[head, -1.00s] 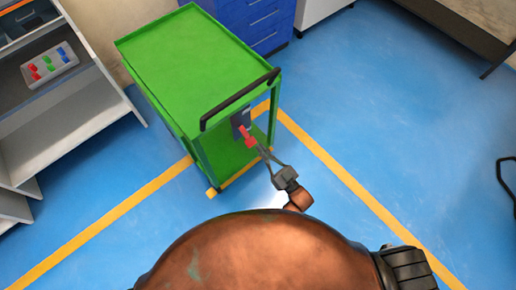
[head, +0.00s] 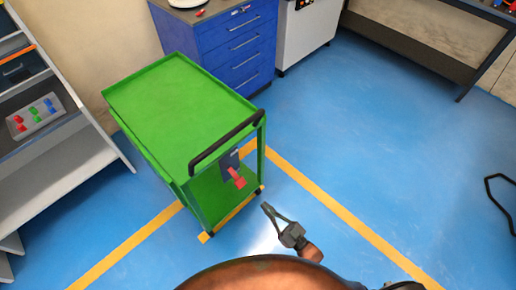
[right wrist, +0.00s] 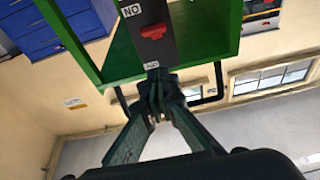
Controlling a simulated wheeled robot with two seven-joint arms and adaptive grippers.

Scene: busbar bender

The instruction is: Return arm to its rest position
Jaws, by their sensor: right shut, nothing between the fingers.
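My right gripper (head: 266,208) is shut and empty, in front of the green cart (head: 180,105) and apart from it in the head view. My left gripper is not in view.
A shelf unit with a tray (head: 36,116) of red, green and blue pieces stands at the left. A blue drawer cabinet (head: 235,50) stands behind the cart. A dark-legged table (head: 440,50) is at the upper right.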

